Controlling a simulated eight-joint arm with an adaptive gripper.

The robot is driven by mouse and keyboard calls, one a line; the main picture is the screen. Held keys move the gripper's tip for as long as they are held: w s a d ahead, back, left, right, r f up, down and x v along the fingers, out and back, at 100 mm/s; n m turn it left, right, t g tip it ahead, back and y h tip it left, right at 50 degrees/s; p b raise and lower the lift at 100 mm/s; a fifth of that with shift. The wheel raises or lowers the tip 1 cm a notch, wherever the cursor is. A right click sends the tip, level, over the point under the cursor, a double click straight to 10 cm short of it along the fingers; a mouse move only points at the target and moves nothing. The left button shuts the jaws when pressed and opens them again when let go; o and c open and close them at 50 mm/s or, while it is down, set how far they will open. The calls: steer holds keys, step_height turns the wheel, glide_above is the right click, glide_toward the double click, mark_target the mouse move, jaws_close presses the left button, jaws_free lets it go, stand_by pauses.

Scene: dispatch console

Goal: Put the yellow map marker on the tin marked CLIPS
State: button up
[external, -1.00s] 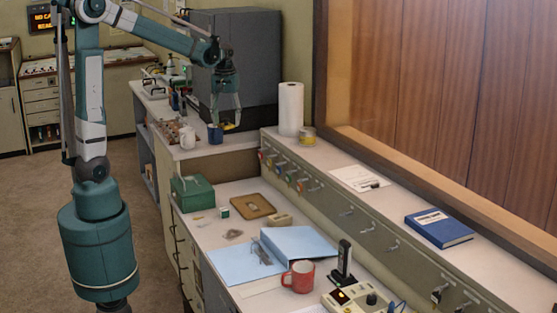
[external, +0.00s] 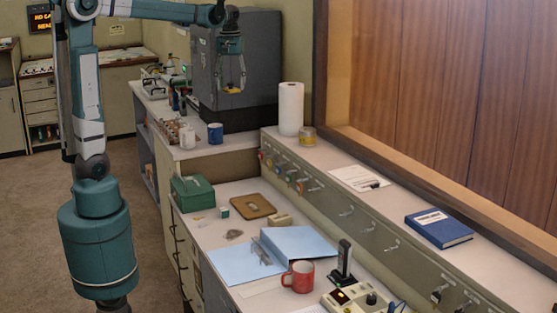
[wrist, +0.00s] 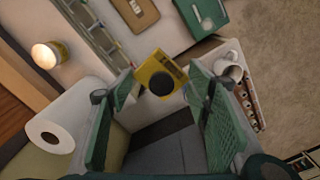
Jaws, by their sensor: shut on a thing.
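The yellow map marker (wrist: 174,66) is a yellow block with a dark round part on it, between my fingertips in the wrist view. In the external view it is a small yellow patch (external: 233,90) at the tips of my gripper (external: 232,84). My gripper (wrist: 160,80) is shut on it and holds it in the air, in front of the grey cabinet. A short round tin (external: 307,136) with a yellowish band stands on the raised ledge, right of the paper roll. Its pale top (wrist: 48,55) shows at left in the wrist view. I cannot read CLIPS on it.
The white paper roll (external: 290,108) stands upright beside the tin. A blue mug (external: 215,133) and a white mug (external: 187,138) stand on the counter below my gripper. The grey cabinet (external: 250,60) is close behind. A green box (external: 192,191) sits on the lower desk.

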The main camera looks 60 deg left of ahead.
steer(key=w+d+r+p, duration=0.2)
steer(key=w+d+p, duration=0.25)
steer(key=w, duration=0.55)
steer(key=m+p, duration=0.3)
steer(key=p, duration=0.6)
glide_above(308, 129)
step_height(308, 129, down, 6)
steer(key=shift+d+f, duration=0.1)
steer(key=shift+f, duration=0.65)
steer(key=shift+f, duration=3.1)
steer(key=shift+f, duration=0.15)
steer(key=shift+f, duration=1.7)
steer(key=shift+f, duration=0.2)
